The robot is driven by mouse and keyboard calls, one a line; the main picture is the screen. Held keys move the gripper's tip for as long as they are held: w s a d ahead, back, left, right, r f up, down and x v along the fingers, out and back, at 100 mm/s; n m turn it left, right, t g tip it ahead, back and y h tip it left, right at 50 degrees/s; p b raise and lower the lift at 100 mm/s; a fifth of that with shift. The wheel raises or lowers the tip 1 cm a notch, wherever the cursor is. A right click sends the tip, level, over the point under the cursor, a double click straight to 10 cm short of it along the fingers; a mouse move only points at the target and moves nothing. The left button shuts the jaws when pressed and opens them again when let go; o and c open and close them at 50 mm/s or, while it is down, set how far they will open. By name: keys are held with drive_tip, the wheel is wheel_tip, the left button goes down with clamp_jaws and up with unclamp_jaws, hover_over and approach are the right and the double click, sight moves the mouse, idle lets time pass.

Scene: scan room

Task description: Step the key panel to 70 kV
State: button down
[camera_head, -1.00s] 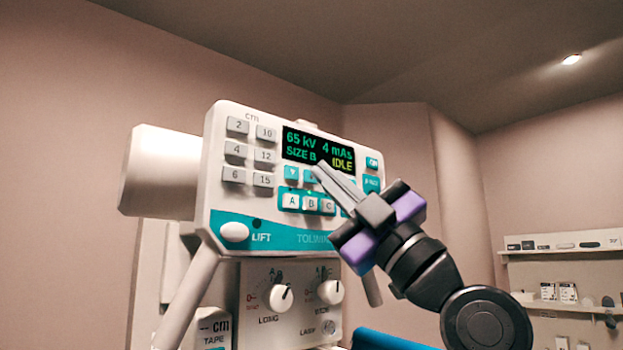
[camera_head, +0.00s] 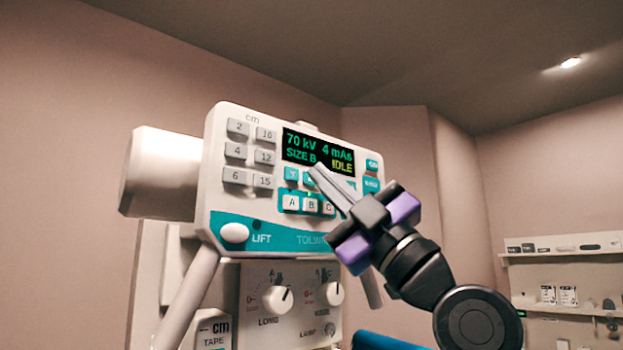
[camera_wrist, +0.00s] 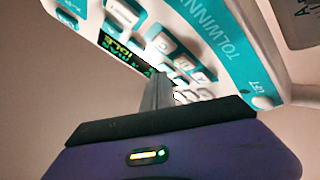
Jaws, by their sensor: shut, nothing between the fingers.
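The white and teal key panel (camera_head: 218,180) faces me in the head view. Its display (camera_head: 318,149) reads 70 kV, 4 mAs, SIZE B and IDLE. Below the display are small arrow keys (camera_head: 291,174) and white keys A, B and C (camera_head: 311,205). My gripper (camera_head: 316,171) is shut and empty, its fingertips at the row of arrow keys just under the display. The fingers cover part of the second arrow key, and I cannot tell if they touch it. In the wrist view the shut fingers (camera_wrist: 157,92) point at the keys beside the display (camera_wrist: 122,50).
Grey number keys (camera_head: 236,152) stand left of the display and a white LIFT button (camera_head: 234,233) below. Dials (camera_head: 277,299) sit on a lower panel. A wall shelf (camera_head: 560,253) is at the far right. Open room lies right of the panel.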

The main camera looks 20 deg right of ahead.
drive_tip(key=shift+s, duration=0.1)
idle(0.3)
drive_tip(key=shift+s+d, duration=0.2)
drive_tip(key=shift+s, duration=0.45)
drive_tip(key=s, duration=0.1)
drive_tip(key=s+d, duration=0.1)
drive_tip(key=s, duration=0.1)
drive_tip(key=s+b, duration=0.1)
drive_tip(key=shift+s+d, duration=0.3)
drive_tip(key=shift+s, duration=0.1)
idle(0.7)
